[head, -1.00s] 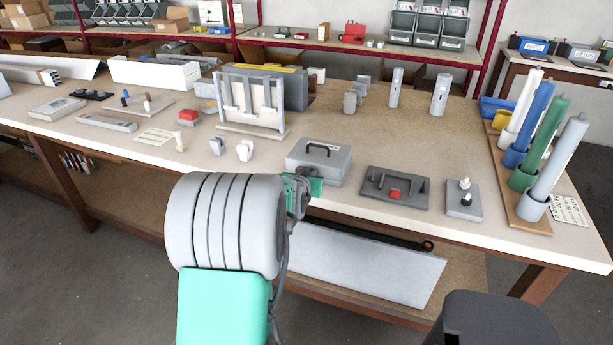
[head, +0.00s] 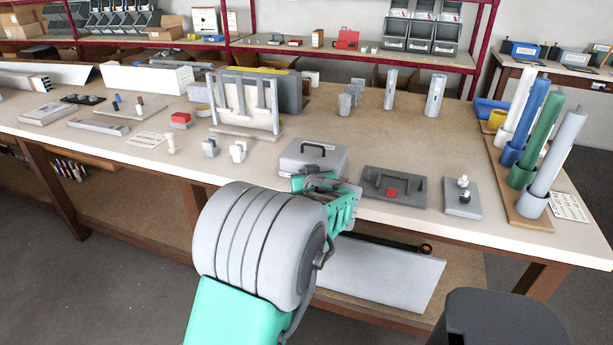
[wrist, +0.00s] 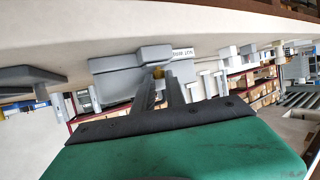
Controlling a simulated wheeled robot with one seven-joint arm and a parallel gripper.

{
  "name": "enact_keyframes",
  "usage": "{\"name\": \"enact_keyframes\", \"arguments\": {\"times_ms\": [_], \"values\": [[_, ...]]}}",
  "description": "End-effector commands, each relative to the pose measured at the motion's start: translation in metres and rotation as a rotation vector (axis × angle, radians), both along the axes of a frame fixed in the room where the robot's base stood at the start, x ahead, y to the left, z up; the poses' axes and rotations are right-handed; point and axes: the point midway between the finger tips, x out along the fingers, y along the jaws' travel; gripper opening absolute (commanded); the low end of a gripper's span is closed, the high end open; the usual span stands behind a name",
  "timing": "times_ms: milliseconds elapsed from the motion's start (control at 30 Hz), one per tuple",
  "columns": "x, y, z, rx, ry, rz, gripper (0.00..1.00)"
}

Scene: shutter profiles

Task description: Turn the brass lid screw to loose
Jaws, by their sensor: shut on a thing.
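The grey lid box (head: 309,160) with a dark carry handle stands near the table's front edge in the head view. My gripper reaches its front side from the table edge; the arm hides part of that side. The brass lid screw (wrist: 159,72) shows as a small yellow spot at the tips of the two dark fingers. My gripper (wrist: 160,80) is shut on it. Which way the screw is set cannot be read.
A dark grey fixture plate (head: 407,197) with a red block lies right of the box. A small plate with knobs (head: 462,205) is beyond it. Coloured tubes (head: 549,130) stand in holders at the right.

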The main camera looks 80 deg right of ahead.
Motion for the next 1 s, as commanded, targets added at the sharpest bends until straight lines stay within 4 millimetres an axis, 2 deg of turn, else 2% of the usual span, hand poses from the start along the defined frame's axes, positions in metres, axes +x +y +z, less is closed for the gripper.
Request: {"name": "enact_keyframes", "arguments": {"times_ms": [133, 167, 400, 800, 1000], "values": [[-0.0002, 0.0002, -0.0013, 0.003, 0.001, -0.001, 0.0], [-0.0002, 0.0002, -0.0013, 0.003, 0.001, -0.001, 0.18], [0.0, 0.0001, -0.0008, 0.002, 0.0, -0.001, 0.37], [0.0002, 0.0, 0.0009, 0.001, 0.001, -0.009, 0.37], [0.006, 0.0023, 0.0056, 0.002, 0.002, -0.112, 0.37]]}}
